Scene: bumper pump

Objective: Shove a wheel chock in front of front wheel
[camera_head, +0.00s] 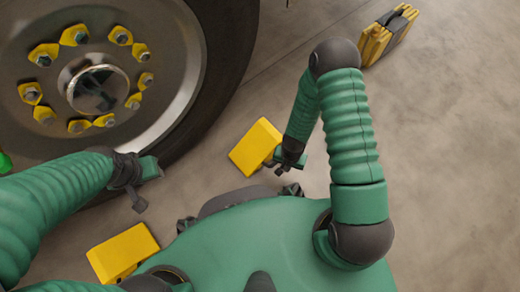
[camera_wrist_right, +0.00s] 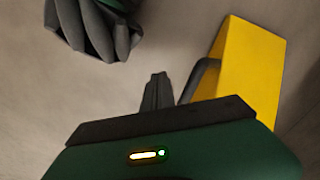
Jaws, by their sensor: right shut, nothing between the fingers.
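The big front wheel (camera_head: 190,60), with a dark tyre and yellow lug markers, fills the upper left of the head view. A yellow wheel chock (camera_head: 256,146) lies on the floor right of the tyre, apart from it. My right gripper (camera_head: 287,168) is at the chock's right side. In the right wrist view my shut, empty fingers (camera_wrist_right: 158,92) are left of the yellow chock (camera_wrist_right: 248,66) and beside its dark handle (camera_wrist_right: 200,80). A second yellow chock (camera_head: 123,252) lies at the lower left. My left gripper (camera_head: 138,195) is near the tyre's lower edge; its jaw state is unclear.
A yellow and black object (camera_head: 388,36) lies on the floor at the upper right. Bare concrete floor (camera_head: 450,150) is open on the right. A small green thing (camera_head: 5,163) shows at the left edge.

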